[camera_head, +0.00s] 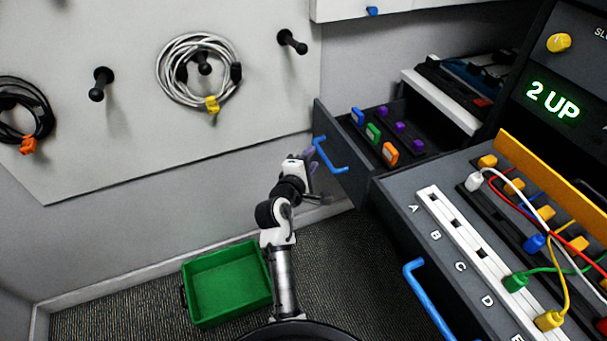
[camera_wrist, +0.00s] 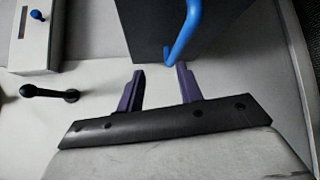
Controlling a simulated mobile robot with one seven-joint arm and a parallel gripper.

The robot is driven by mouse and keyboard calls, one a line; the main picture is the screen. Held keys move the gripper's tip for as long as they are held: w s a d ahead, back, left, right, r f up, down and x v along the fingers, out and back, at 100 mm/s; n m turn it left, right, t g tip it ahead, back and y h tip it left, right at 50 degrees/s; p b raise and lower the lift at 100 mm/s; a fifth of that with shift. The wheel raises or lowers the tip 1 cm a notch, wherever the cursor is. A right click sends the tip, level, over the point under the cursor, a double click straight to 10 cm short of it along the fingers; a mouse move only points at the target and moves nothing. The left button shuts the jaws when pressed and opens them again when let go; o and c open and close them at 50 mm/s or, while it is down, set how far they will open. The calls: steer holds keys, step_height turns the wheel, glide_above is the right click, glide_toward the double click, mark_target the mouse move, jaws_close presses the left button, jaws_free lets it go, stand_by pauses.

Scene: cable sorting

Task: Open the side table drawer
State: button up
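The side table drawer (camera_head: 342,172) stands pulled out, its inside visible in the head view. Its dark front panel (camera_wrist: 145,25) fills the top middle of the wrist view. A blue bar handle (camera_head: 328,157) is on that front; it also shows in the wrist view (camera_wrist: 187,32). My gripper (camera_head: 311,168) is beside the handle, at its lower left in the head view. In the wrist view my gripper (camera_wrist: 160,68) has its two purple fingers apart, with the handle's lower end close to the right fingertip. I cannot tell whether they touch.
The drawer holds orange, green, blue and purple pieces. A green bin (camera_head: 228,284) sits on the floor. Coiled cables (camera_head: 163,75) and black pegs (camera_head: 101,84) are on the wall. A cable panel (camera_head: 455,235) with another blue handle (camera_head: 430,300) stands at right.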

steer(key=shift+s+a+f, duration=0.15)
steer(key=shift+s+a, duration=0.2)
steer(key=shift+s, duration=0.35)
steer(key=shift+s+a+f, duration=0.15)
steer(key=shift+s+a, duration=0.15)
steer(key=shift+s, duration=0.4)
steer(key=shift+s+a+f, duration=0.15)
steer(key=shift+s+a, duration=0.2)
steer(key=shift+s, duration=0.35)
steer(key=shift+p, duration=0.3)
